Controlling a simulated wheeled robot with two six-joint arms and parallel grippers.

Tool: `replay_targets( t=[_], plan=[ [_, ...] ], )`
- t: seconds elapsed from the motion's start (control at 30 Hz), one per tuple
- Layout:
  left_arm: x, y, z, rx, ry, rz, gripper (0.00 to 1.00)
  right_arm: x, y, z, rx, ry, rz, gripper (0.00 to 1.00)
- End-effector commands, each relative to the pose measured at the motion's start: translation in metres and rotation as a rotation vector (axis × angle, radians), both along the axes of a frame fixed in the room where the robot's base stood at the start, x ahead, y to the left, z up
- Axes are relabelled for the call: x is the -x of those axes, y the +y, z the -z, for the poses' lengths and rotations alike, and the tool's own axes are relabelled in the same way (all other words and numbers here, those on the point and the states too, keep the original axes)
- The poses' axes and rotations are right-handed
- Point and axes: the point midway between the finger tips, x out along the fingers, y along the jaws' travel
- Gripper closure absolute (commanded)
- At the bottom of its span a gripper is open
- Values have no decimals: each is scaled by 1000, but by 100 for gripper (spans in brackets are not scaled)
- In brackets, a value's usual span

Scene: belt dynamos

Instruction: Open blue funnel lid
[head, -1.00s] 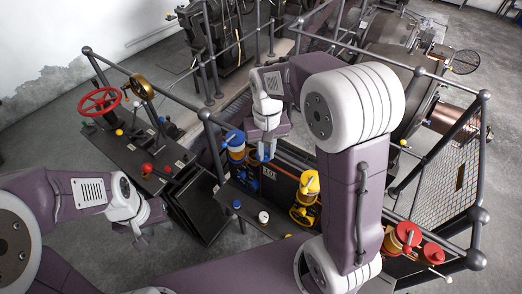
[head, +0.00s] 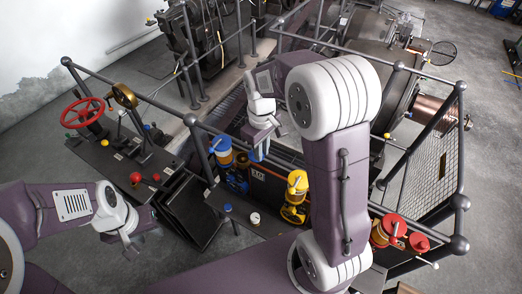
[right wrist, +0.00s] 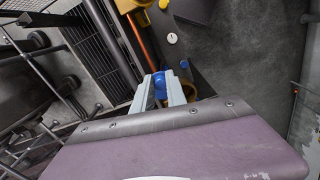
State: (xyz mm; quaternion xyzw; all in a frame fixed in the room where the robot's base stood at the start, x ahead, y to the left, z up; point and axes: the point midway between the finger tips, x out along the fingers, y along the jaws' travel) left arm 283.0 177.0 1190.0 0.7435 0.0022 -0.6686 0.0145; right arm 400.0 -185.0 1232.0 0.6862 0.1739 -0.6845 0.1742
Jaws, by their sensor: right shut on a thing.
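The blue funnel (head: 221,150) stands on the machine's dark deck in the head view, left of the yellow funnel. My right gripper (head: 259,150) is just right of it in that view. In the right wrist view its two pale fingers (right wrist: 164,92) are shut with a blue piece (right wrist: 160,82) between them, which looks like the lid. The lid's exact angle and hinge cannot be made out. The fingers hide part of the funnel in the wrist view. My left gripper (head: 132,246) hangs at the lower left, away from the funnels; its jaws are too small to judge.
The yellow funnel (head: 296,184) and red funnels (head: 391,227) stand farther right. A blue knob (head: 228,208) and a white knob (head: 254,218) stick up from the deck. Dark railings (head: 198,123) surround the machine. A red handwheel (head: 83,112) is at left.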

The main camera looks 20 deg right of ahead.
Motion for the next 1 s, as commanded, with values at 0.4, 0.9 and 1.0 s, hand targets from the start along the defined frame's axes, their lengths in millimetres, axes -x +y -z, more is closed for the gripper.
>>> replay_targets(
  t=[0.4, 0.9, 1.0],
  plan=[
    [0, 0, 0, 0, 0, 0, 64, -1, 1, 1, -2, -2, -5, 100],
    [0, 0, 2, 0, 0, 0, 64, -2, 0, -12, -1, -4, -4, 61],
    [0, 0, 5, 0, 0, 0, 64, -3, 1, -34, -1, -8, -5, 61]
  ],
)
